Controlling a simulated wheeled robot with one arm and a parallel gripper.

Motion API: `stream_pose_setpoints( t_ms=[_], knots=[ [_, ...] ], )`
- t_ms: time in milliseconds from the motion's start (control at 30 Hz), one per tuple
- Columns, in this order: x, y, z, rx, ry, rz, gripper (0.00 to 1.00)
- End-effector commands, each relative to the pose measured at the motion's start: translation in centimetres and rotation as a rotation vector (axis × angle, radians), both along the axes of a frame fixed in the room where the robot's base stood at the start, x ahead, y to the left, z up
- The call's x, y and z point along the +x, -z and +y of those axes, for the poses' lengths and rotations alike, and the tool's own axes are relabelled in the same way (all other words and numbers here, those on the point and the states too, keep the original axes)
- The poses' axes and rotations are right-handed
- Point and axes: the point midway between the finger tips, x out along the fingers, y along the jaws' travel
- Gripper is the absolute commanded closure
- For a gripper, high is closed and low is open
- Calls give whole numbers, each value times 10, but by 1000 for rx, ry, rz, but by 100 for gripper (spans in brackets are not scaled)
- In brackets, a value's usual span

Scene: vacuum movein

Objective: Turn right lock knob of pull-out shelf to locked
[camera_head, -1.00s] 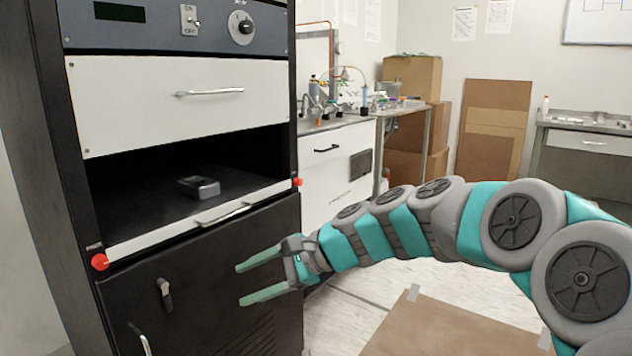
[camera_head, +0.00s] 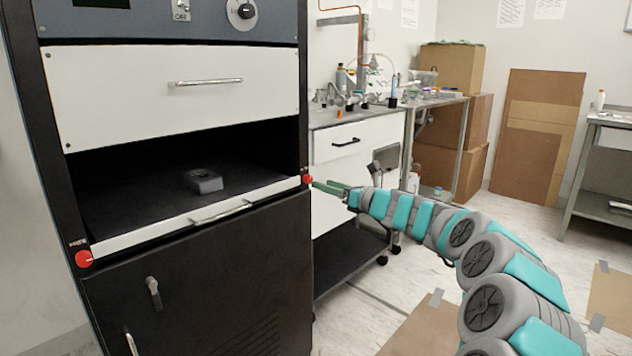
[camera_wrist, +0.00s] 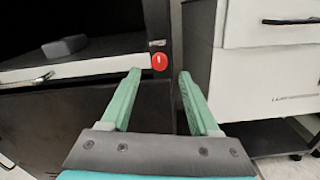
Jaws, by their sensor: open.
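The right lock knob (camera_head: 308,179) is a small red disc on the black frame at the right end of the pull-out shelf's white front edge (camera_head: 200,216). In the wrist view the red knob (camera_wrist: 160,62) shows a small white mark near its middle and lies ahead of my fingers, nearer the left one. My gripper (camera_head: 325,187) is open, its green fingers pointing at the knob in the head view. In the wrist view my gripper (camera_wrist: 160,78) has nothing between its fingers. I cannot tell whether a fingertip touches the knob.
The left red knob (camera_head: 84,258) is at the shelf's other end. A small grey box (camera_head: 204,180) lies on the shelf. A white drawer (camera_head: 175,92) is above and a black door (camera_head: 210,290) below. A white lab cabinet (camera_head: 350,150) stands close on the right.

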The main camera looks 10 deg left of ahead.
Motion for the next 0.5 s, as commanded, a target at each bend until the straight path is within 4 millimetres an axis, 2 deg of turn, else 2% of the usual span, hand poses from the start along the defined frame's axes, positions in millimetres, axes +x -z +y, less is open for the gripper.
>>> stream_pose_setpoints(
  t_ms=[167, 500],
  knots=[
    [15, 1, 22, -2, -2, -1, 38],
    [30, 2, 40, -2, -3, 2, 38]
  ],
)
